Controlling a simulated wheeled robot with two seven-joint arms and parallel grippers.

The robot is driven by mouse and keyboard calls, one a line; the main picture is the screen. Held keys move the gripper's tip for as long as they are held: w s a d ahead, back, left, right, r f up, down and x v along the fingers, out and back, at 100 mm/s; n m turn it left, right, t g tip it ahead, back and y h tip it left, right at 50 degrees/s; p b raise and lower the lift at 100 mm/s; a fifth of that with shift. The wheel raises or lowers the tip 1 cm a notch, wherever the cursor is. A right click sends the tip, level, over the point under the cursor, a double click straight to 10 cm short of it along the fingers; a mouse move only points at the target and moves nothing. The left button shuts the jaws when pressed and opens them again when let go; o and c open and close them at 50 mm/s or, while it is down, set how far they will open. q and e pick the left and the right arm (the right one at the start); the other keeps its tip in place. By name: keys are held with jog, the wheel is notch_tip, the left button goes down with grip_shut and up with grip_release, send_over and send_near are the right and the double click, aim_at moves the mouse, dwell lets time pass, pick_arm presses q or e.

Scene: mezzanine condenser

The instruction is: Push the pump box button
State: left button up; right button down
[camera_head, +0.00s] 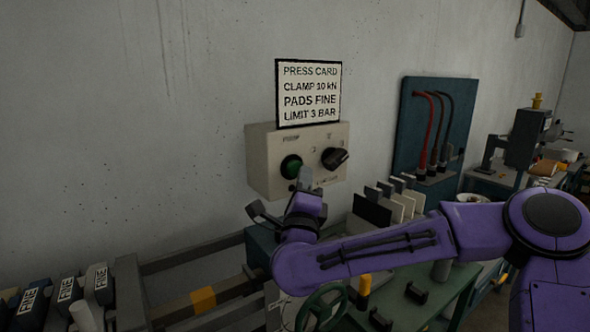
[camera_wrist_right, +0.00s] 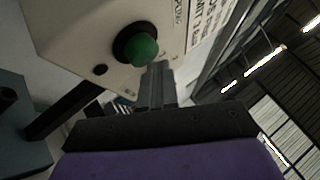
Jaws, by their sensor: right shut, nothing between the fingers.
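The pump box (camera_head: 260,158) is a beige box on the wall, with a green button (camera_head: 291,167) at its left and a black rotary knob (camera_head: 335,157) at its right. In the right wrist view the green button (camera_wrist_right: 142,48) stands out from a dark collar on the box face (camera_wrist_right: 85,30). My right gripper (camera_head: 305,180) is shut and empty, just below and in front of the button. In the wrist view its closed fingers (camera_wrist_right: 158,70) end close to the button's lower right; I cannot tell if they touch. My left gripper is not in view.
A press card sign (camera_head: 309,93) hangs above the box. A blue board with red and black hoses (camera_head: 432,125) stands to the right. Below are a green handwheel (camera_head: 321,308), rails with a yellow band (camera_head: 203,300), and labelled blocks (camera_head: 66,295) at left.

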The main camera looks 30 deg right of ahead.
jog(key=shift+w, duration=0.5)
dwell(0.8)
jog(key=shift+s, duration=0.1)
jog(key=s+b, duration=0.4)
jog(key=s, duration=0.3)
jog(key=shift+s+d, duration=0.25)
jog(key=shift+s, duration=0.15)
dwell(0.6)
